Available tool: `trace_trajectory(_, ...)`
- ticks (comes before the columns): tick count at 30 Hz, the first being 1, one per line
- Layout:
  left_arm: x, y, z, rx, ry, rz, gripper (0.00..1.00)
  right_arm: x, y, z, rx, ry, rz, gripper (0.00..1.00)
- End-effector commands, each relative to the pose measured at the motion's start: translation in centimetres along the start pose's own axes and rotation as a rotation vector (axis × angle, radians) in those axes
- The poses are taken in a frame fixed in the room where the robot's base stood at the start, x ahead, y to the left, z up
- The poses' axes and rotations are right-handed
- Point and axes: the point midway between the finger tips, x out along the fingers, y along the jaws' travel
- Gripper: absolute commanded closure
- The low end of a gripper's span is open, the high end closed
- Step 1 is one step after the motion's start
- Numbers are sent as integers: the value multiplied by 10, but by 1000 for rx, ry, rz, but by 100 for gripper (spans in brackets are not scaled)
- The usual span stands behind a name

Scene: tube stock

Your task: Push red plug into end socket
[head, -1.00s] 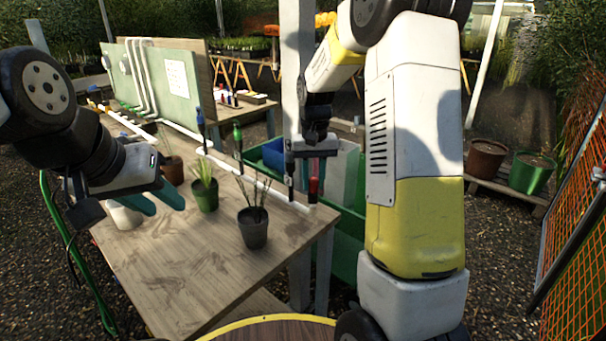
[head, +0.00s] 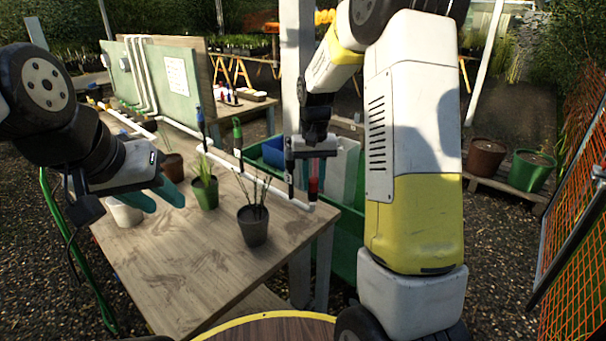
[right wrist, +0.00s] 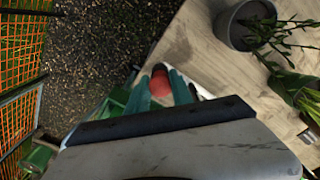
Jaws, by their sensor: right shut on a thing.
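The red plug (head: 313,186) stands upright at the near right end of the white pipe (head: 272,192), at the table's corner. Its lower end meets the pipe's end socket (head: 309,206); how deep it sits I cannot tell. My right gripper (head: 313,172) comes from above and is shut on the plug's upper part. In the right wrist view, the plug's red top (right wrist: 160,84) shows between the teal fingers (right wrist: 162,92). My left gripper (head: 158,197) is open and empty above the table's left side.
Black (head: 290,178), green (head: 238,140) and blue (head: 201,126) plugs stand along the pipe. Potted plants, a dark pot (head: 253,227) and a green pot (head: 205,193), stand on the wooden table (head: 190,270). The table's front is clear. A green crate (head: 345,225) lies beyond the corner.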

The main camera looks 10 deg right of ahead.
Motion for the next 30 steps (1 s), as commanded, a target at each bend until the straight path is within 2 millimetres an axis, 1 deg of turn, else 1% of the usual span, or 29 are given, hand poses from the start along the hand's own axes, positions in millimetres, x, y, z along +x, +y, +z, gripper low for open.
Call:
trace_trajectory(3, 0, 0, 0, 0, 0, 0, 64, 2, 0, 1, 0, -4, 1, 100)
trace_trajectory(4, 0, 0, 0, 0, 0, 0, 64, 2, 0, 1, 0, -5, 1, 71)
trace_trajectory(7, 0, 0, 0, 0, 0, 0, 64, 2, 0, 1, 0, -4, 1, 52)
trace_trajectory(8, 0, 0, 0, 0, 0, 0, 64, 2, 0, 1, 0, -4, 1, 48)
trace_trajectory(16, 0, 0, 0, 0, 0, 0, 64, 1, 0, 1, 0, -3, 0, 48)
trace_trajectory(19, 0, 0, 0, 0, 0, 0, 64, -4, 0, 0, 0, -1, 0, 48)
trace_trajectory(23, 0, 0, 0, 0, 0, 0, 64, -23, 0, 0, -1, 1, 0, 48)
trace_trajectory(27, 0, 0, 0, 0, 0, 0, 64, -48, 0, 0, -1, 1, 0, 48)
trace_trajectory(30, 0, 0, 0, 0, 0, 0, 64, -62, 0, -1, -1, 1, 0, 48)
